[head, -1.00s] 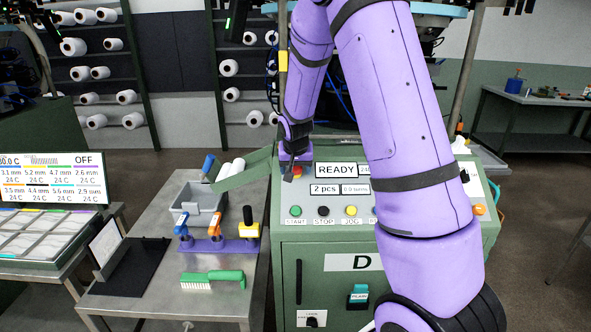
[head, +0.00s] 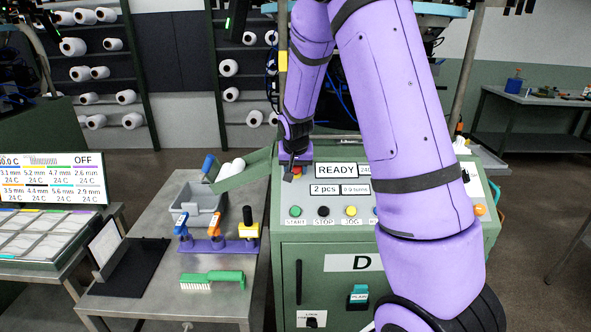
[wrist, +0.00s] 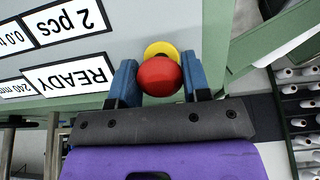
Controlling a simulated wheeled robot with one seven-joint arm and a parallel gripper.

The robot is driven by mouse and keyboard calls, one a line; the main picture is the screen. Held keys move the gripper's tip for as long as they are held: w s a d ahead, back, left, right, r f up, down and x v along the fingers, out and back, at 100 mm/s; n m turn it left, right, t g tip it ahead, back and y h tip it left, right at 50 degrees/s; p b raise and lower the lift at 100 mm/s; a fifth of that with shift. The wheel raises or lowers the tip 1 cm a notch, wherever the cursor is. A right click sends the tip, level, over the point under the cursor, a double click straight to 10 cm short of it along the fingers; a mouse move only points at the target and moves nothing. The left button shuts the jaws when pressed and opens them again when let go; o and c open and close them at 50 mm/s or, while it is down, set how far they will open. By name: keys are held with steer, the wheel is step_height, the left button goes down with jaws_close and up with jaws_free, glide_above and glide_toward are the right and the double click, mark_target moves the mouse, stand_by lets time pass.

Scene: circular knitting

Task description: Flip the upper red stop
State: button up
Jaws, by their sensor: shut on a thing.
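The red stop (wrist: 159,76) is a round red knob on a yellow base plate (wrist: 161,49), set on the grey machine panel. In the head view a small red part of it (head: 297,170) shows under my gripper, at the panel's upper left. My gripper (wrist: 160,78) has its two blue fingers on either side of the knob and is shut on it. In the head view my gripper (head: 295,167) is at the panel, and its fingertips are mostly hidden.
The READY display (head: 337,170) and a "2 pcs" display (head: 325,189) sit right of the stop. Below are START (head: 295,211), STOP (head: 323,211) and JOG (head: 351,211) buttons. A green tilted chute (head: 243,172) lies close on the left. My arm hides the panel's right part.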

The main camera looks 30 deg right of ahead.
steer(key=shift+r, duration=0.1)
steer(key=o, duration=1.3)
steer(key=shift+s, duration=0.1)
steer(key=v, duration=1)
steer(key=shift+s+a+r, duration=0.15)
steer(key=shift+a+r, duration=0.05)
steer(key=shift+r, duration=0.15)
